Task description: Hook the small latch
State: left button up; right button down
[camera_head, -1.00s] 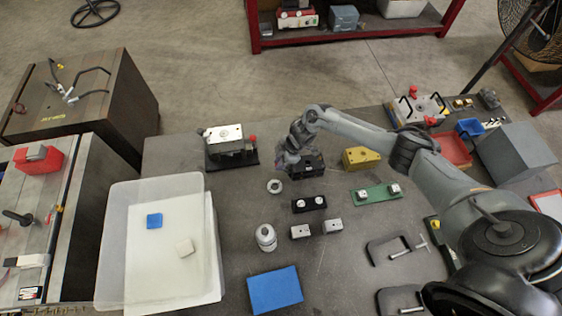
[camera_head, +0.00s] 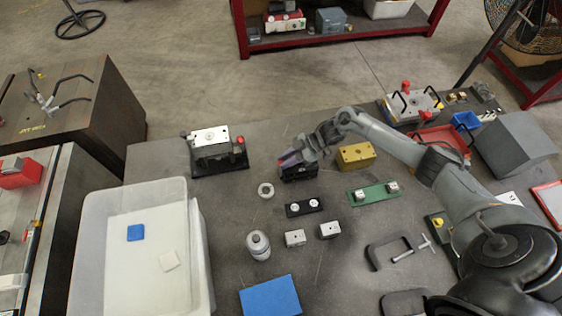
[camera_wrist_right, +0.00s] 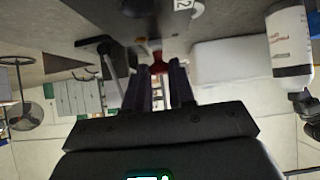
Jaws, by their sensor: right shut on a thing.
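My right gripper (camera_head: 289,159) is at a small black block (camera_head: 300,173) on the grey table, reaching in from the right. In the right wrist view its two dark fingers (camera_wrist_right: 160,74) are close together around a small red part (camera_wrist_right: 156,59). This may be a latch handle, but its shape is mostly hidden by the fingers. I cannot make out a hook or catch. My left gripper is not in view.
A yellow block (camera_head: 356,156) stands close right of my gripper. A metal ring (camera_head: 266,190), a black strip with two pale studs (camera_head: 304,207) and a green plate (camera_head: 374,194) lie in front. A white bin (camera_head: 199,250) is at the left. The table between fixture and block is clear.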

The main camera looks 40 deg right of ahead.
jog(key=shift+d, duration=0.1)
dwell(0.3)
jog(key=c, duration=1)
grip_release()
jog(key=shift+o, duration=0.2)
jog(key=b+v, duration=0.1)
jog(key=v, duration=0.8)
jog(key=shift+s+d, duration=0.1)
jog(key=shift+v, duration=0.8)
